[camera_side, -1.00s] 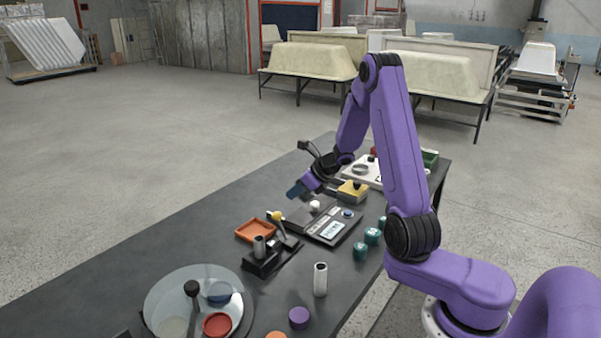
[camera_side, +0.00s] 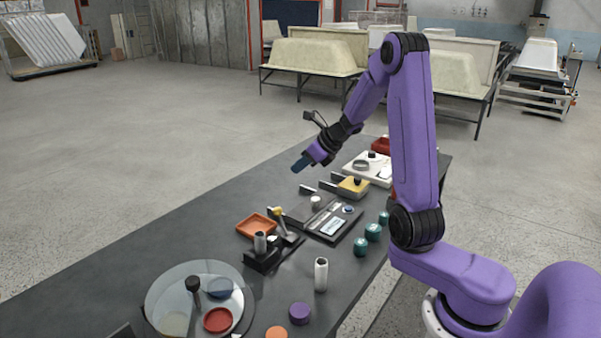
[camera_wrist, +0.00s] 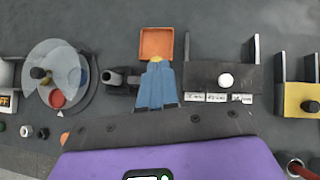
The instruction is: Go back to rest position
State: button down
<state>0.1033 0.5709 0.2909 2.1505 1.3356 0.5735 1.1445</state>
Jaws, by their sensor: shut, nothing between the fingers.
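My gripper (camera_side: 301,164) hangs in the air above the far part of the dark table (camera_side: 180,235), clear of everything on it. Its blue fingers are shut with nothing between them. In the wrist view the fingers (camera_wrist: 157,88) point toward the orange tray (camera_wrist: 157,43), which lies beyond their tips. A yellow-tipped item shows right at the fingertips in that view, but in the side view it stands on the table below, well apart from the gripper.
A scale with a white knob (camera_side: 316,202), a yellow block (camera_side: 353,187) and a white board (camera_side: 366,168) stand beneath and right of my gripper. A glass disc (camera_side: 180,290), a white cylinder (camera_side: 321,274) and teal pieces (camera_side: 373,232) are nearer. Air above the table is open.

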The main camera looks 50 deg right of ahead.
jog(key=s+a+n+g+y, duration=0.1)
jog(key=a+n+g+y, duration=0.2)
jog(key=a+n, duration=0.85)
jog(key=s+a+r+n+g+y, duration=0.1)
jog(key=s+a+n+g, duration=0.3)
jog(key=s+a+n, duration=0.7)
jog(key=s+n+g+h, duration=0.1)
jog(key=s+n+h, duration=0.4)
jog(key=s+n, duration=1.7)
jog(key=shift+a+n, duration=0.2)
jog(key=shift+n, duration=0.75)
